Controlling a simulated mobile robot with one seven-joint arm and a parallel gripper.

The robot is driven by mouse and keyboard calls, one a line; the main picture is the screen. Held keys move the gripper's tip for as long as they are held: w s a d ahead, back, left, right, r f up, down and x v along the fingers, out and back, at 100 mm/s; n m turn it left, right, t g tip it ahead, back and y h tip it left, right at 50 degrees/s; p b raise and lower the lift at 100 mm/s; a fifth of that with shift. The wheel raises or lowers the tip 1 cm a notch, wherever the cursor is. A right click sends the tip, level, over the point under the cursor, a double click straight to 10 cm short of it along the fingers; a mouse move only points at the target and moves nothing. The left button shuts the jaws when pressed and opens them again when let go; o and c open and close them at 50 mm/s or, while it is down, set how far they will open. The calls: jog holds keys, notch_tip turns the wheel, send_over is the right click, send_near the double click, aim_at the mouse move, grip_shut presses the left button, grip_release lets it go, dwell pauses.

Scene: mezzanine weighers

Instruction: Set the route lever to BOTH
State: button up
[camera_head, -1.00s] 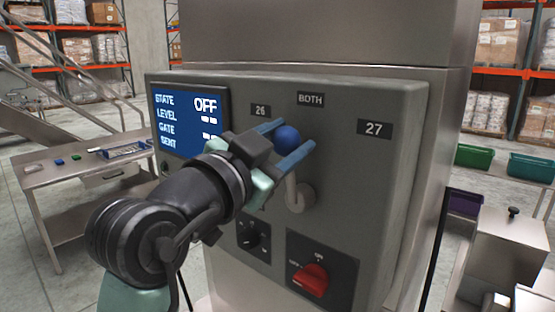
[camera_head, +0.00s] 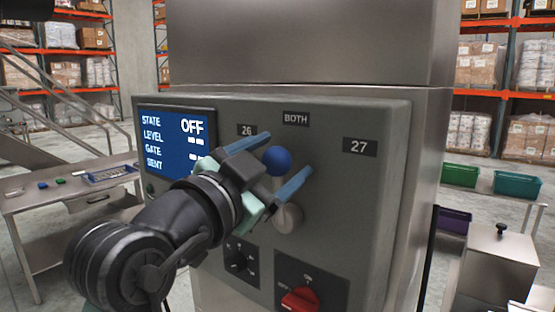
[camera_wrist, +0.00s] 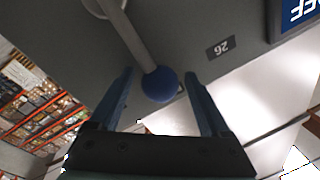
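The route lever has a blue ball knob (camera_head: 277,161) and a grey pivot (camera_head: 288,217) on the panel. In the head view the knob stands above the pivot, a little left of and below the BOTH label (camera_head: 296,119). The 26 label (camera_head: 246,130) is to its left and the 27 label (camera_head: 360,147) to its right. My gripper (camera_head: 288,153) is open, with one blue finger on each side of the knob. The wrist view shows the knob (camera_wrist: 160,84) and bare shaft (camera_wrist: 130,38) between the fingers, with gaps on both sides.
The panel's screen (camera_head: 177,142) reads STATE OFF. A black dial (camera_head: 241,257) and a red switch (camera_head: 300,299) sit below the lever. A side table (camera_head: 75,200) stands left; green bins (camera_head: 460,175) and a steel box (camera_head: 497,262) stand right.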

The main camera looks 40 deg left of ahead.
jog(key=s+d+f+b, duration=0.1)
jog(key=s+b, duration=0.3)
jog(key=s, duration=0.8)
jog(key=shift+s+d, duration=0.35)
jog(key=shift+s, duration=0.05)
jog(key=shift+f, duration=0.1)
jog(key=w+d+r+n+t+h, duration=0.1)
jog(key=w+d+r+n+t, duration=0.1)
jog(key=w+d, duration=0.3)
jog(key=w+d+r+n+t, duration=0.1)
jog(key=w+d+r+t, duration=0.15)
jog(key=d, duration=0.45)
jog(key=s+d+r+n+t, duration=0.1)
jog(key=d+r+t, duration=0.1)
jog(key=d, duration=0.4)
jog(key=s+d+r+n+t+h, duration=0.1)
jog(key=s+d+r+t, duration=0.1)
jog(key=d, duration=0.5)
jog(key=shift+h, duration=0.3)
jog(key=shift+r, duration=0.1)
dwell(0.7)
